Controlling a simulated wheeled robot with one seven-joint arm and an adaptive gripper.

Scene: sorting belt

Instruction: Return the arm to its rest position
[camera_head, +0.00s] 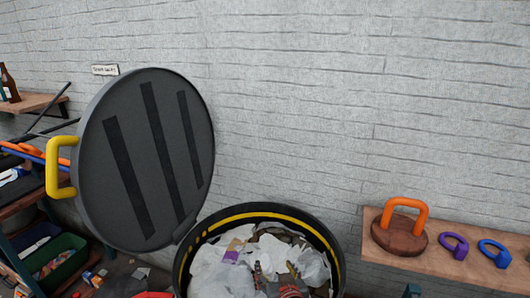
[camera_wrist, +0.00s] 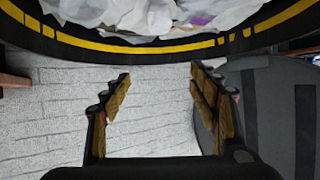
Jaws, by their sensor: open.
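My gripper (camera_wrist: 160,95) shows in the wrist view with its two padded fingers spread wide apart and nothing between them. Beyond the fingertips, at the top of the wrist view, is the rim of a round black bin (camera_wrist: 130,46) with a yellow stripe, filled with crumpled white waste (camera_wrist: 135,15). The head view shows the same bin (camera_head: 334,250) at the bottom centre, with its dark round lid (camera_head: 130,170) standing open to its left.
A wooden shelf (camera_head: 450,270) on the right holds a round wooden block with an orange handle (camera_head: 400,240), a purple ring piece (camera_head: 454,246) and a blue one (camera_head: 494,253). Shelves with a green bin (camera_head: 62,265) stand at left.

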